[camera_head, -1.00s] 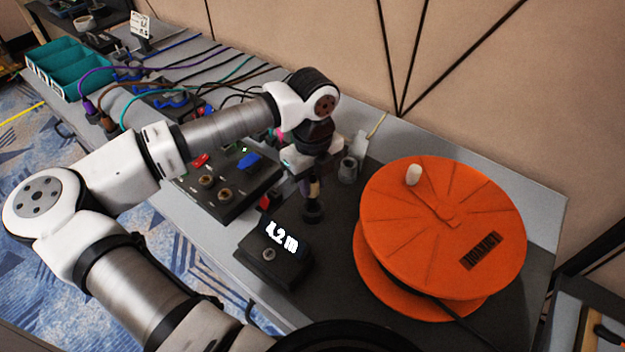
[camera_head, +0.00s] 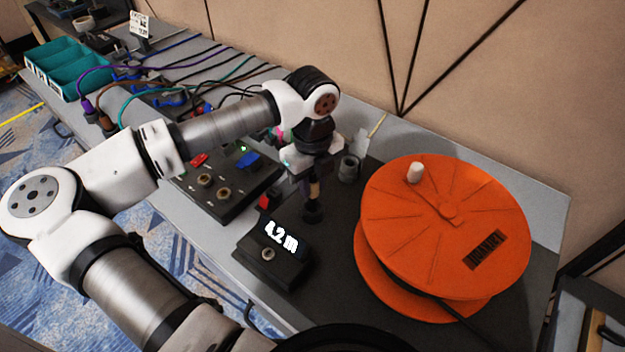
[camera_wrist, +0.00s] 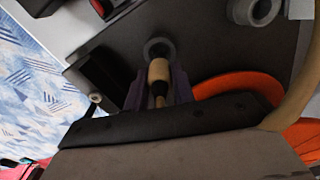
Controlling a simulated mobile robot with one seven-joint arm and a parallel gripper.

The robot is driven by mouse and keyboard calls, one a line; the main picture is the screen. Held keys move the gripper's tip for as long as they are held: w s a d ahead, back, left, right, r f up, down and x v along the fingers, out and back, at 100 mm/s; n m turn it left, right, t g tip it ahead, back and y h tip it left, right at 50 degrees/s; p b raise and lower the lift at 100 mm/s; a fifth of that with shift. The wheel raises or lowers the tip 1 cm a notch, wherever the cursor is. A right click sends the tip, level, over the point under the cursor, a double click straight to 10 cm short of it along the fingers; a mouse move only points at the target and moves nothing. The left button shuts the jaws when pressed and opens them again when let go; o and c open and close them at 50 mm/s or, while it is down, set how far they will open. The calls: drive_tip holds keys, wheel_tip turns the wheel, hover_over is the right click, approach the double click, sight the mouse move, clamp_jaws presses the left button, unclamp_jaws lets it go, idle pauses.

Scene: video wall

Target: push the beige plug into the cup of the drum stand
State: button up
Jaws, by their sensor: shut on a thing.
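The beige plug (camera_wrist: 158,70) is held between the dark fingers of my gripper (camera_wrist: 158,92) in the wrist view. My gripper also shows in the head view (camera_head: 313,185), pointing down, shut on the plug. The plug's front end overlaps the near rim of the round dark cup (camera_wrist: 158,45) of the drum stand. The cup also shows in the head view (camera_head: 312,213), right under the plug. I cannot tell how deep the plug sits in it. The drum stand's dark base (camera_head: 335,255) carries the orange drum (camera_head: 450,210) to the right.
A box with a "4.2 m" display (camera_head: 277,245) stands close in front of the cup. A grey ring-shaped holder (camera_head: 349,168) stands behind my gripper. A socket panel (camera_head: 222,190), several cables and teal bins (camera_head: 70,68) lie to the left.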

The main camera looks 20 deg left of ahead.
sight(313, 194)
drive_tip(key=shift+f+b, duration=2.05)
drive_tip(key=shift+b, duration=1.05)
idle(0.7)
drive_tip(key=o, duration=1.1)
drive_tip(key=shift+c, duration=0.2)
wheel_tip(313, 194, up, 14)
drive_tip(key=shift+f+b, duration=0.1)
drive_tip(key=shift+b, duration=0.25)
